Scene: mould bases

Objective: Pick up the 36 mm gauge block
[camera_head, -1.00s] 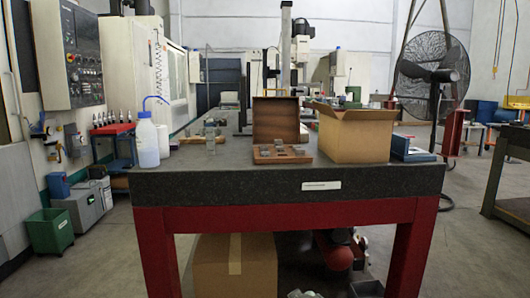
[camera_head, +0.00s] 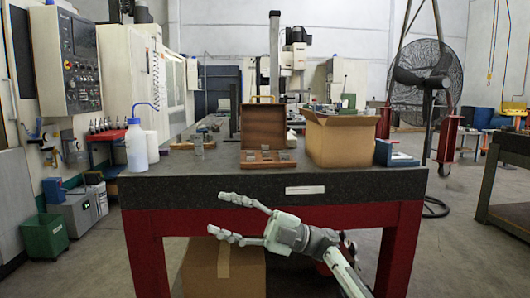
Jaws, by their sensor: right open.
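An open wooden case (camera_head: 262,124) stands on the granite table, its lid upright at the back. Several small grey gauge blocks (camera_head: 266,155) sit in its lower tray. They are too small to tell which one is the 36 mm block. My right gripper (camera_head: 219,215) is open and empty, in front of the table's front edge and lower than its top. Its fingers point left, and it is well apart from the case. My left gripper is not in view.
The granite table (camera_head: 230,187) has a clear strip in front of the case. A cardboard box (camera_head: 342,138) stands close to the case's right, with a blue item (camera_head: 396,154) beyond.

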